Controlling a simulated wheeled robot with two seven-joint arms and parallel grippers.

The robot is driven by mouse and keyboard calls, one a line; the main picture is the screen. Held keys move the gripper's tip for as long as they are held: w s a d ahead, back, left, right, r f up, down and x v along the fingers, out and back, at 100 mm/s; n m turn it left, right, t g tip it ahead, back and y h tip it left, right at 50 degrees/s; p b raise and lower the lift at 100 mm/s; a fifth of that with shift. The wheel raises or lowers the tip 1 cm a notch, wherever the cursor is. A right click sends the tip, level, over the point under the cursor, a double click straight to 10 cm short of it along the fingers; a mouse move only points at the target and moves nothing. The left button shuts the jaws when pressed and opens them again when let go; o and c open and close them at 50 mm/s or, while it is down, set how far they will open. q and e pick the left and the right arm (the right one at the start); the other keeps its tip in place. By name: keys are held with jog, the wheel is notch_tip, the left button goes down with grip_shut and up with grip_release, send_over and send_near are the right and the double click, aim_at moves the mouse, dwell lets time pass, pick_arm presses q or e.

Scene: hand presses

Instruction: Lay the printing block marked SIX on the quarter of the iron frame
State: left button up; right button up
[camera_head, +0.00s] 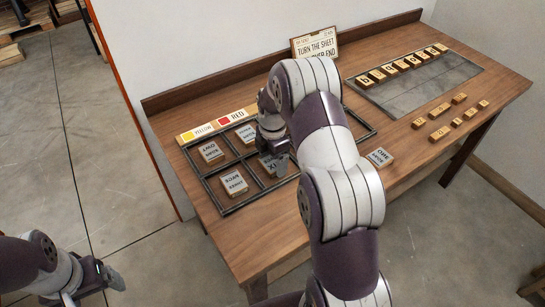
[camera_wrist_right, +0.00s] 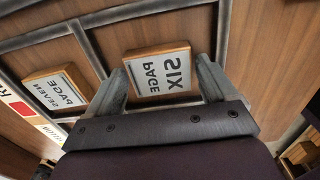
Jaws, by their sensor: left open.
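The printing block marked SIX (camera_wrist_right: 155,72) lies in one opening of the iron frame (camera_head: 226,210), its lettering mirrored. My right gripper (camera_wrist_right: 160,66) is above it, with one finger on each side and a small gap showing at the right finger. In the head view the block (camera_head: 271,168) is partly covered by this gripper. My left gripper (camera_head: 104,278) is open and empty at the lower left, away from the table.
Other page blocks lie in the frame, including SEVEN (camera_wrist_right: 54,92) and TWO (camera_head: 210,151). Block ONE (camera_head: 380,157) lies right of the frame. A grey tray (camera_head: 420,85) and small letter blocks (camera_head: 440,111) are right.

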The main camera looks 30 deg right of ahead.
aim_at(273, 161)
jog(key=shift+o, duration=0.6)
notch_tip(273, 161, up, 12)
jog(key=r+p, duration=0.1)
jog(key=p, duration=0.1)
pick_arm(q)
notch_tip(273, 161, up, 2)
jog(key=shift+w+r, duration=0.1)
pick_arm(e)
jog(key=s+a+m, duration=0.6)
jog(key=s+m, duration=0.3)
jog(key=s, duration=0.1)
jog(key=s+a+f+m+t, duration=0.1)
jog(key=s+a+m, duration=0.5)
jog(key=s+m, duration=0.3)
jog(key=shift+s+m, duration=0.4)
pick_arm(q)
jog(key=shift+c, duration=0.3)
pick_arm(e)
jog(key=shift+c, duration=0.3)
